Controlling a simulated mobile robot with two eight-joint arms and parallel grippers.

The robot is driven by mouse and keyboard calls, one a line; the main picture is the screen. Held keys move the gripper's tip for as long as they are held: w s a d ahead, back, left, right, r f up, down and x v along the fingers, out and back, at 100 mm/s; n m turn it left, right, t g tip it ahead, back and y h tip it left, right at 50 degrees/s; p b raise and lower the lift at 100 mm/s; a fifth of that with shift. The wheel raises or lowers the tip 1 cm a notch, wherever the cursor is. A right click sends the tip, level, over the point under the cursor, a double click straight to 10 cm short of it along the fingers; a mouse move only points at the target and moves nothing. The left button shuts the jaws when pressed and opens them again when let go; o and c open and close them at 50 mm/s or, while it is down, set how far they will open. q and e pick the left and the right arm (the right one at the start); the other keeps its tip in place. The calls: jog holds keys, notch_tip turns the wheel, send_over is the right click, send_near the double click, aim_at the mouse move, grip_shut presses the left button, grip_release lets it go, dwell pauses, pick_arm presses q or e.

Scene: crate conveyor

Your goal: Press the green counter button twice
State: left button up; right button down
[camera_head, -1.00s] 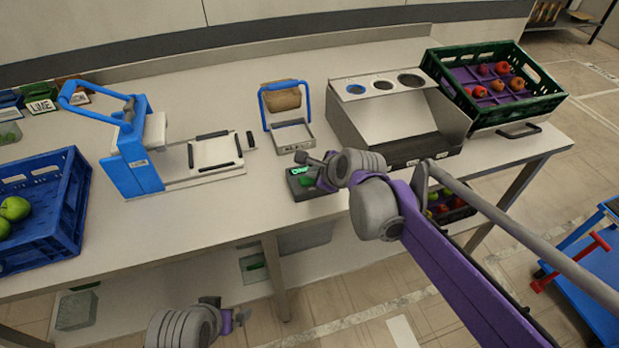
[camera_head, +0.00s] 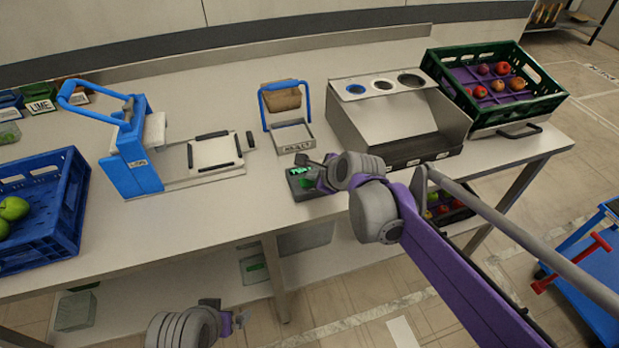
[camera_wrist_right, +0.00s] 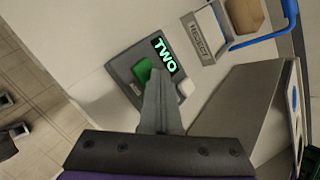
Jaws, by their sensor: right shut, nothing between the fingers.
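The counter box (camera_head: 303,193) is a small dark unit near the front of the worktop. In the right wrist view its lit display (camera_wrist_right: 166,57) reads "TWO". The green button (camera_wrist_right: 142,69) is beside the display, partly hidden by my fingers. My right gripper (camera_wrist_right: 157,76) is shut and empty, its tips at the button's edge; I cannot tell whether they touch it. In the head view this gripper (camera_head: 317,176) is over the box and covers part of it. My left gripper (camera_head: 238,319) is low in front of the table; its jaw opening is unclear.
A pale button (camera_wrist_right: 187,88) is on the same box. A metal reject stand (camera_head: 294,139) with a blue handle and a sloped metal chute (camera_head: 390,122) stand behind it. A blue press (camera_head: 135,160), a blue crate (camera_head: 62,215) and a green fruit crate (camera_head: 545,98) are farther out.

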jog(key=shift+r, duration=0.1)
jog(key=shift+r+p, duration=0.75)
jog(key=shift+r, duration=0.1)
jog(key=shift+r+p, duration=1.8)
jog(key=shift+r, duration=0.75)
jog(key=shift+f, duration=0.1)
jog(key=s+d+f+n+g+h, duration=0.1)
jog(key=s+d+f+n, duration=0.2)
jog(key=s+d+n, duration=0.2)
jog(key=s+d+f+n+h+p, duration=0.1)
jog(key=s+d+n, duration=0.5)
jog(key=s, duration=0.8)
jog(key=s+d+f+n+g+h+p, duration=0.1)
jog(key=s+d+f+n+h, duration=0.1)
jog(key=s+d+f+n, duration=0.3)
jog(key=s+d+n, duration=0.1)
jog(key=s+n, duration=0.3)
jog(key=n, duration=0.1)
jog(key=shift+s+g+h, duration=0.15)
jog(key=shift+g+h, duration=0.15)
